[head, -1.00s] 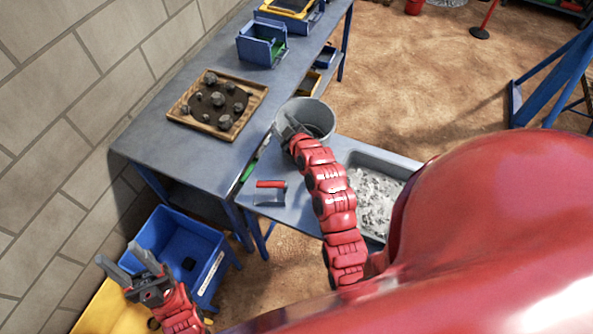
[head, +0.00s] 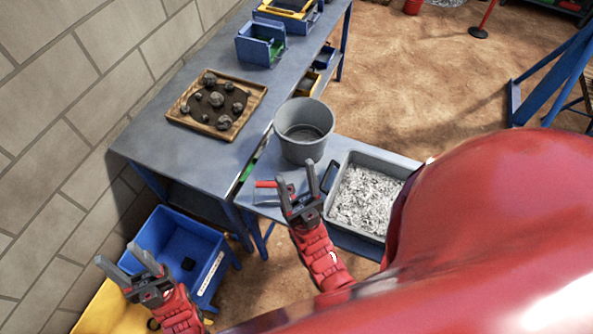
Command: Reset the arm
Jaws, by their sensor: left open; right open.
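My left gripper (head: 132,270) is at the lower left, open and empty, above the yellow bin and in front of the blue bin. My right gripper (head: 298,182) is open and empty, with its fingers pointing up the picture. It is in front of the grey bucket and covers part of a red-handled tool (head: 265,184) on the low bench. My red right forearm runs down from it toward the bottom of the picture.
A grey bucket (head: 304,146) and a tray of pale crushed material (head: 335,205) stand on the low bench. A wooden tray of rocks (head: 252,101) lies on the blue-grey table (head: 170,155). A blue bin (head: 163,232) and yellow bin (head: 95,311) stand lower left. A brick wall bounds the left.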

